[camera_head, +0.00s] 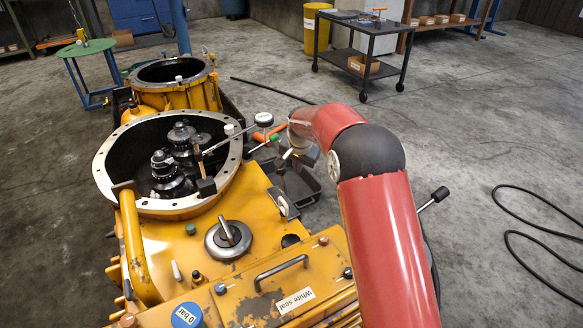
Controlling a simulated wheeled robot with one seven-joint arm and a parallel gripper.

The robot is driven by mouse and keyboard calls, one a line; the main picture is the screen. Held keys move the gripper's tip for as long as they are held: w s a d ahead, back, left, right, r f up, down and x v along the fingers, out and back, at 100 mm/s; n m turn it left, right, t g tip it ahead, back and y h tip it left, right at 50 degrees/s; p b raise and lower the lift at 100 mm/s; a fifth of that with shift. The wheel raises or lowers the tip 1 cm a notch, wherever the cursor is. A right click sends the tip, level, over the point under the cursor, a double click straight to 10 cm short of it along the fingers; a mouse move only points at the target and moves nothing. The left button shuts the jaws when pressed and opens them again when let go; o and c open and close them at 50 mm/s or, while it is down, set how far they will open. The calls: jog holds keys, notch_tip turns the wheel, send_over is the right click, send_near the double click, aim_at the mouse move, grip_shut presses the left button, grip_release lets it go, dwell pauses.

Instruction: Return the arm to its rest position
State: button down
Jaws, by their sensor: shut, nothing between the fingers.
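My red arm rises from the bottom right, bends at a dark elbow and reaches left over the yellow transmission housing's right side. My gripper (288,154) is small at the arm's far end, partly hidden by the wrist. It is shut and empty, above the dark tray beside the housing. The yellow transmission housing (240,285) fills the lower left. Its round open bell (106,172) shows dark gears (168,175) inside.
A dark tray (305,196) lies right of the housing, close under my wrist. A black cable (512,240) lies on the floor at right. A dark cart (345,62), a yellow bin (316,30) and a green round stand (86,48) are farther back. Open floor lies right of my arm.

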jog(key=w+a+v, duration=0.1)
jog(key=v, duration=0.9)
jog(key=s+d+r, duration=0.8)
jog(key=r, duration=0.1)
jog(key=s+d+r+n+t, duration=0.1)
jog(key=s+d+r, duration=0.15)
jog(key=s, duration=0.35)
jog(key=s+d+r+n, duration=0.1)
jog(key=s+d, duration=0.3)
jog(key=s, duration=0.2)
jog(key=s+d+f+n, duration=0.1)
jog(key=s+d+f, duration=0.1)
jog(key=s, duration=0.8)
jog(key=s+d+f+n, duration=0.1)
jog(key=s+d, duration=0.3)
jog(key=s, duration=0.6)
jog(key=shift+s+f+t+h, duration=0.3)
jog(key=shift+f+t+h, duration=0.1)
jog(key=shift+f, duration=0.4)
